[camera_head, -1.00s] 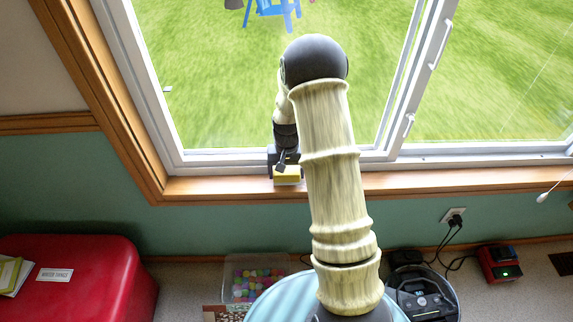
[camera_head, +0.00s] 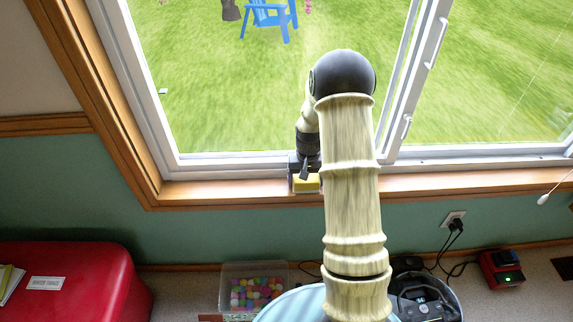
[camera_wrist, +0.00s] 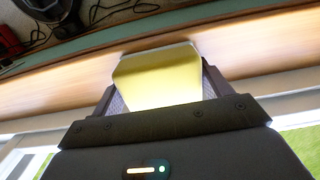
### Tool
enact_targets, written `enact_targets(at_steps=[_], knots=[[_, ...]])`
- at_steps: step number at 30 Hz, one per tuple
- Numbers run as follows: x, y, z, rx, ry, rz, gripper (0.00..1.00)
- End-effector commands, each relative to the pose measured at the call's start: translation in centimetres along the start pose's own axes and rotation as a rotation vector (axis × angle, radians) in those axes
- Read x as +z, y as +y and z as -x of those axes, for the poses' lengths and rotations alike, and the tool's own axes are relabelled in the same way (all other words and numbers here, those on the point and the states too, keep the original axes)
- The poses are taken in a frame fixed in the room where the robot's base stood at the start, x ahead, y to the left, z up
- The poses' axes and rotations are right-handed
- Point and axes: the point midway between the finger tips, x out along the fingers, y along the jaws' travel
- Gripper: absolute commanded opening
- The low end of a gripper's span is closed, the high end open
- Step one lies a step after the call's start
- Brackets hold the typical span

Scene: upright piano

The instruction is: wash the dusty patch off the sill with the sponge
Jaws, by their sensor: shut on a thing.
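My gripper (camera_head: 304,178) is shut on a yellow sponge (camera_head: 307,183), down at the wooden window sill (camera_head: 225,190). In the wrist view the sponge (camera_wrist: 160,78) sits between the two dark fingers, with its pale far edge over the sill (camera_wrist: 75,85). It looks to be on or just above the sill; I cannot tell if it touches. I cannot make out a dusty patch; part of the sill is hidden behind my arm and the sponge.
The white window frame (camera_head: 230,160) runs right behind the sill. Below are a red chest (camera_head: 75,275) at left, a clear bin of colored balls (camera_head: 255,285), a wall outlet (camera_head: 453,219) with cords, and a red charger (camera_head: 502,268).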

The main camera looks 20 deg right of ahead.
Motion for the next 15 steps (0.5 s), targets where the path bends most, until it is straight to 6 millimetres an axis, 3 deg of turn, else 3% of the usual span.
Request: enact_targets(at_steps=[15], knots=[[-0.8,3.0,-0.7,-0.001,0.000,0.015,0.53]])
